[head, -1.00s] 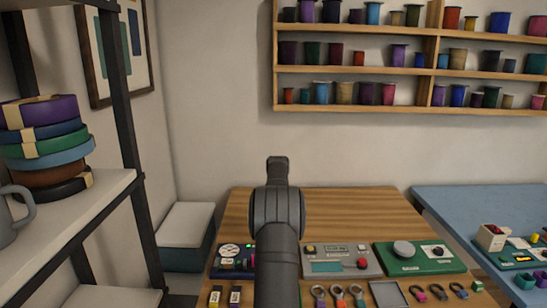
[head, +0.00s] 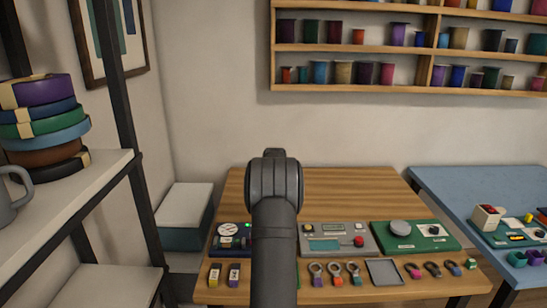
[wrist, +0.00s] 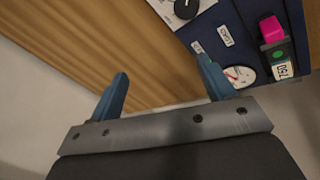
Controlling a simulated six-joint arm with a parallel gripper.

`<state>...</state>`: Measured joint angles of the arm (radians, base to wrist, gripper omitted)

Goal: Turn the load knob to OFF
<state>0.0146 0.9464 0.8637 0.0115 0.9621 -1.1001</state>
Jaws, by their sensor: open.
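In the wrist view, a dark blue panel (wrist: 215,15) fills the upper right. A black knob (wrist: 187,6) on a white plate is cut off by the top edge. My gripper (wrist: 163,67) is open and empty, with blue fingers wide apart. Its right finger overlaps the panel near a white gauge (wrist: 241,75); the left is over bare wood. In the head view, the panel (head: 216,243) is at the table's left, partly behind my arm.
The panel also carries a pink part (wrist: 270,28) and a green button (wrist: 278,55). A grey device (head: 340,230) and a green device (head: 415,236) stand to the right. Keyrings and an empty tray (head: 384,272) lie in front. The table's back (head: 340,190) is clear.

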